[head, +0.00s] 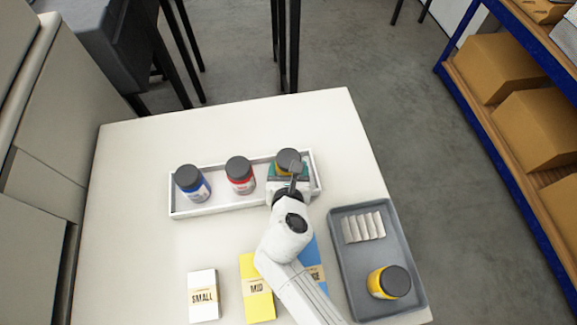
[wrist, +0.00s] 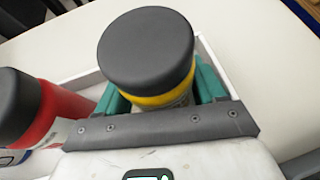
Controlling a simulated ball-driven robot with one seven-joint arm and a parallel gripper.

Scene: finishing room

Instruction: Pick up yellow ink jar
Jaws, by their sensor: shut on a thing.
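A yellow ink jar (head: 283,157) with a black lid is at the right end of the white tray (head: 234,203). My gripper (head: 289,172) is shut on it, with green finger pads on both sides. In the wrist view the jar (wrist: 148,52) is upright between the pads, its yellow band showing under the lid. Its base is hidden, so I cannot tell if it touches the tray floor. A second yellow jar (head: 380,284) with a black lid is in the grey tray (head: 339,262) at the right.
A red jar (head: 240,182) and a blue jar (head: 194,190) stand in the white tray, left of my gripper. White ridged piece (head: 363,227) lies in the grey tray. Boxes marked SMALL (head: 202,291) and MID (head: 257,285) and a blue box (head: 313,262) lie near the front edge.

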